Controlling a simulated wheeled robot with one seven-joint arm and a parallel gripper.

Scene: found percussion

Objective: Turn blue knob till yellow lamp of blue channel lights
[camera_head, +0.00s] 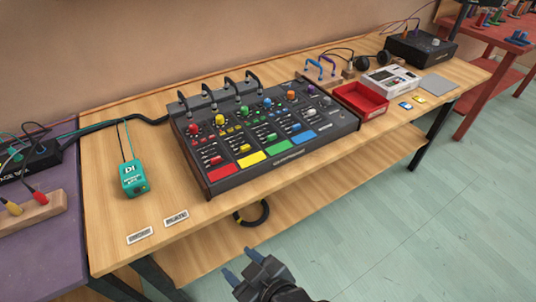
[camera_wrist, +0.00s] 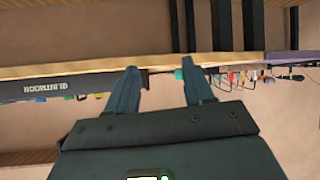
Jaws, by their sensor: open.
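A dark mixing console (camera_head: 335,135) stands on the wooden bench with a row of coloured knobs. The blue knob (camera_head: 268,103) is between the green knob (camera_head: 244,110) and the orange knob (camera_head: 291,95). The blue channel runs down from it to a blue pad (camera_head: 303,135). Its lamps are too small to tell whether any is lit. My gripper (camera_head: 239,263) is open and empty, in front of the bench and well away from the console. In the wrist view its two fingers (camera_wrist: 158,68) are apart, with the bench edge beyond them; the blue knob cannot be made out there.
Black gooseneck stalks (camera_head: 225,85) rise along the console's back. A teal DI box (camera_head: 133,178) stands left, a red tray (camera_head: 361,100) right. Two labels (camera_head: 140,235) lie near the front edge. Floor in front is clear.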

